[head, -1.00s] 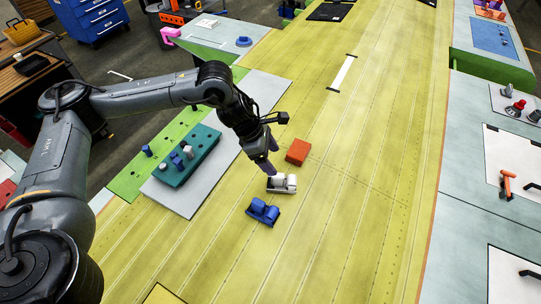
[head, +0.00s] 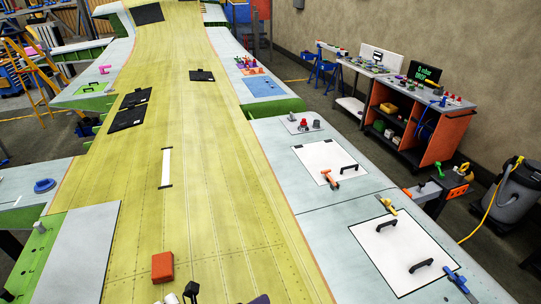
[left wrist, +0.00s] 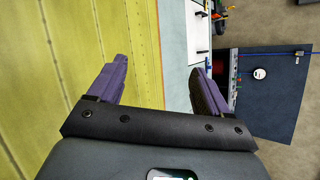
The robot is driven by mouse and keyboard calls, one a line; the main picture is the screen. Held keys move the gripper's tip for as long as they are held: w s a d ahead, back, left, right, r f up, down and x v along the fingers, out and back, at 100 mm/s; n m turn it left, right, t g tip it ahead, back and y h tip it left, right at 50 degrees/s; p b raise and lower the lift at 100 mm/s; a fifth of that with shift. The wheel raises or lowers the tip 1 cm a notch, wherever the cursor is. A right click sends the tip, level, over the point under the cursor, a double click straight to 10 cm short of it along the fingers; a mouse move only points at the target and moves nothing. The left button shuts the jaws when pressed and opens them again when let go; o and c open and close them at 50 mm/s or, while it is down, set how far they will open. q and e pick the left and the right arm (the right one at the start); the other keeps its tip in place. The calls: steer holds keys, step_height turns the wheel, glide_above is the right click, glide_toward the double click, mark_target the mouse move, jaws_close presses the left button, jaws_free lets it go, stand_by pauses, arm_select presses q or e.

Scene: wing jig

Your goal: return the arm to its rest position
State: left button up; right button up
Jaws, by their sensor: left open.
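My left gripper (left wrist: 158,70) shows in the left wrist view with its two purple fingers spread wide and nothing between them. Yellow wing skin lies beyond its left finger, with a pale panel strip and the floor beyond its right. In the head view only a small purple piece (head: 260,299), likely a fingertip, shows at the bottom edge; the rest of the arm is out of frame. My right gripper is in neither current view.
A red block (head: 162,266) sits on the yellow wing skin (head: 205,180), with a white item (head: 171,298) cut off below it. White hatch panels (head: 405,250) with black handles and an orange tool (head: 330,179) lie at right. A dark vacuum (head: 510,190) stands on the floor.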

arm_select(q)
steer(key=s+a+f+n+g+y, duration=0.1)
steer(key=s+a+n, duration=0.4)
steer(key=n, duration=0.5)
steer(key=s+a+f+n+g+y+p, duration=0.1)
steer(key=s+a+f+n+g+y, duration=0.1)
steer(key=s+a+f+n+y, duration=0.2)
steer(key=s+a+f+n+g+y+p, duration=0.1)
steer(key=s+a+n, duration=0.5)
steer(key=n, duration=1)
steer(key=shift+s+a+f+n+y, duration=0.2)
steer(key=shift+s+f+y, duration=0.2)
steer(key=shift+s, duration=0.3)
steer(key=shift+s+a+f+n+y, duration=0.2)
steer(key=shift+s+f+y, duration=0.1)
steer(key=shift+s+f, duration=0.3)
steer(key=shift+s+r, duration=0.1)
